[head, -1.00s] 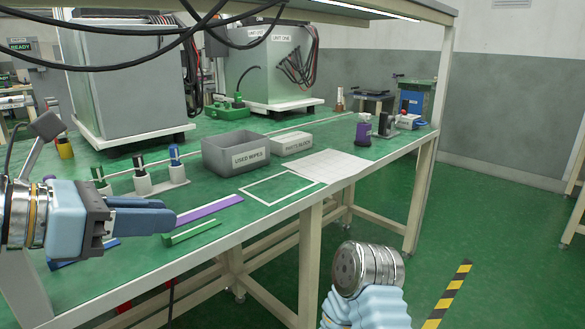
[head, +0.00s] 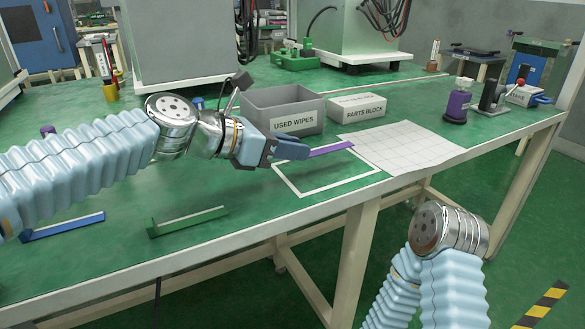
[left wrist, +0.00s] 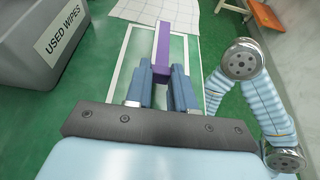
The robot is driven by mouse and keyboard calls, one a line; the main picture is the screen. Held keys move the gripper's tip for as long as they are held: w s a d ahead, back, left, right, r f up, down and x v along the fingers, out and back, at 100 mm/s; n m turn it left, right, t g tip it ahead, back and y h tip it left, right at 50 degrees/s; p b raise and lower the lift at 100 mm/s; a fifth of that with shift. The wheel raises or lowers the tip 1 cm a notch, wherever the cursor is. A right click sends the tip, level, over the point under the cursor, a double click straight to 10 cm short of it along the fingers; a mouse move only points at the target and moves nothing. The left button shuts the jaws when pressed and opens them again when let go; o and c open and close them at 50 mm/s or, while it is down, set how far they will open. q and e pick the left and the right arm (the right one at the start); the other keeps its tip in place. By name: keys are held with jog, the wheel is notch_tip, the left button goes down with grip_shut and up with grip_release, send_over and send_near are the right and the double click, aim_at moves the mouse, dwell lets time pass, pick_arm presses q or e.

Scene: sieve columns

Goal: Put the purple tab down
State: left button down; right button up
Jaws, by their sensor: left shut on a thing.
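In the left wrist view the tab (left wrist: 163,45) points away from between the two blue fingers (left wrist: 162,85), inside the white outline. The height of the tab above the bench is hard to tell. My right arm is at the lower right, beyond the bench's front edge; its gripper is out of view.
A grey bin marked USED WIPES (head: 271,104) and a box marked PARTS BLOCK (head: 358,107) stand behind the outline. A white gridded sheet (head: 402,149) lies to its right. A green tab (head: 187,222) and a blue tab (head: 62,227) lie at the left.

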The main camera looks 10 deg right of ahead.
aim_at(292, 178)
pick_arm(q)
jog(key=f, duration=0.1)
jog(key=f+b, duration=0.2)
jog(key=f, duration=0.1)
jog(key=shift+w+d, duration=0.15)
jog(key=shift+w, duration=0.15)
jog(key=shift+f, duration=0.1)
jog(key=shift+f, duration=0.1)
jog(key=c, duration=1)
grip_release()
jog(key=shift+o, duration=0.2)
